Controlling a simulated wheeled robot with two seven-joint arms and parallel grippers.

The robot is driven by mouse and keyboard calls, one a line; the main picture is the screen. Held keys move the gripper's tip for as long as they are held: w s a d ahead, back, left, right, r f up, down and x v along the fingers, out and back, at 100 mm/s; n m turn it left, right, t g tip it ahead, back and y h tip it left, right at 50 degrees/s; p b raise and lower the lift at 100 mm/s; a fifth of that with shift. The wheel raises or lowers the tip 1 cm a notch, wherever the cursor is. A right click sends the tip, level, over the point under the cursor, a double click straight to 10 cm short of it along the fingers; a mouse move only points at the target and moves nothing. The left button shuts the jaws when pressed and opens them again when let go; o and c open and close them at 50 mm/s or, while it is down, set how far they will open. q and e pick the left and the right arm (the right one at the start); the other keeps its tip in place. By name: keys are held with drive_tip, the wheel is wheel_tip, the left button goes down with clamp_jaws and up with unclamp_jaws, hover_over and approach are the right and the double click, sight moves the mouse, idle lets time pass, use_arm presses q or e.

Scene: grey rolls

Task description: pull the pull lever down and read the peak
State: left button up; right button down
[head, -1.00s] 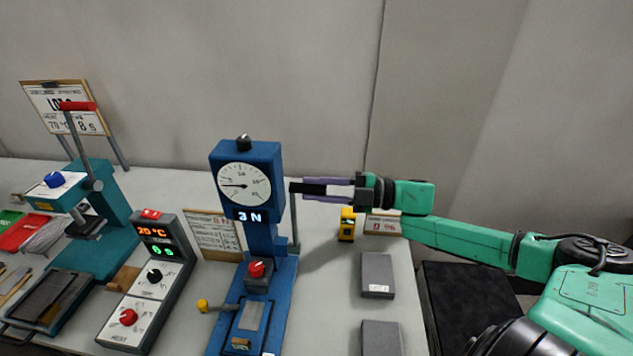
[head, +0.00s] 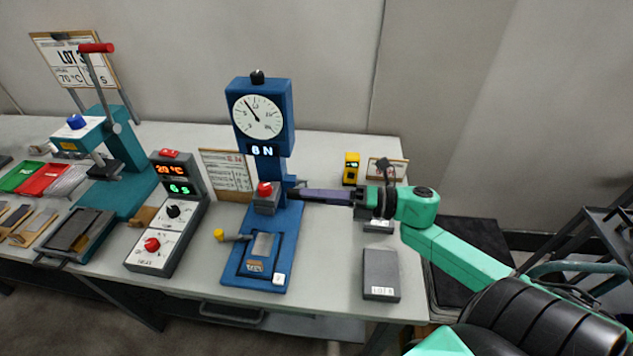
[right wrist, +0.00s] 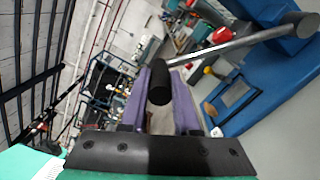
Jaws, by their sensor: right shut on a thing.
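The blue pull tester (head: 265,88) stands upright on the table in the head view. Its white dial (head: 258,117) has its needle pointing to the upper left, and its display (head: 262,151) seems to read 8 N. My right gripper (head: 296,192) is at the right side of the tester's column, below the display. In the right wrist view its purple fingers (right wrist: 166,90) are shut on the black grip of the pull lever (right wrist: 160,82). The lever's grey rod (right wrist: 235,45) runs from the grip to the blue body. In the head view the gripper mostly hides the lever. My left gripper is out of view.
A grey control box (head: 165,225) shows 20 °C and 6 S. A teal press (head: 122,150) with a red-tipped handle stands further left. A yellow device (head: 351,168) and a grey block (head: 380,275) are on the right of the table. A lot sign stands behind the press.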

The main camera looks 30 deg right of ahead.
drive_tip(key=shift+s+a+f+n+b, duration=0.25)
drive_tip(key=shift+s+f+n+b, duration=0.1)
drive_tip(key=shift+f, duration=0.2)
drive_tip(key=shift+s+a+f+n+b, duration=0.25)
drive_tip(key=shift+f+n+b, duration=0.15)
drive_tip(key=shift+f, duration=0.2)
drive_tip(key=shift+s+a+f+n+b, duration=0.2)
drive_tip(key=shift+s+f+n+b, duration=0.15)
drive_tip(key=shift+f, duration=0.3)
drive_tip(key=c, duration=0.7)
unclamp_jaws()
drive_tip(key=shift+o, duration=0.2)
drive_tip(key=b+v, duration=0.3)
drive_tip(key=v, duration=1.1)
drive_tip(key=shift+s+d, duration=0.15)
drive_tip(key=shift+d, duration=0.1)
